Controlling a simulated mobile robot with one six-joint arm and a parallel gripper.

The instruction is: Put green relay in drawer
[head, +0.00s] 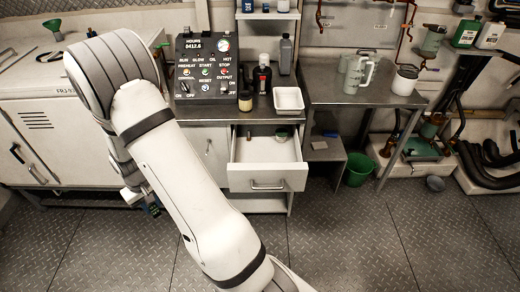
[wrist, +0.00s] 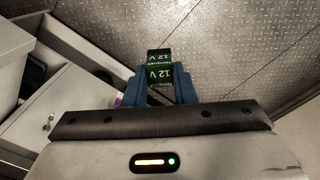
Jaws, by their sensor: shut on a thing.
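My gripper (wrist: 160,88) is shut on the green relay (wrist: 159,68), a dark green block marked "12 V" in white, held between blue fingers. In the head view my gripper (head: 148,200) shows low at the left of my arm, above the floor, with the relay barely visible. The drawer (head: 267,180) stands pulled open under the counter, to the right of my gripper and apart from it. Inside the drawer are a small dark upright item (head: 249,135) and a round item with a green top (head: 282,136).
A control panel (head: 207,65), bottles and a white tub (head: 288,101) stand on the counter. A steel table (head: 350,92) and green bucket (head: 357,168) are at the right. Cabinet fronts (wrist: 50,118) are close at left in the wrist view. The front floor is clear.

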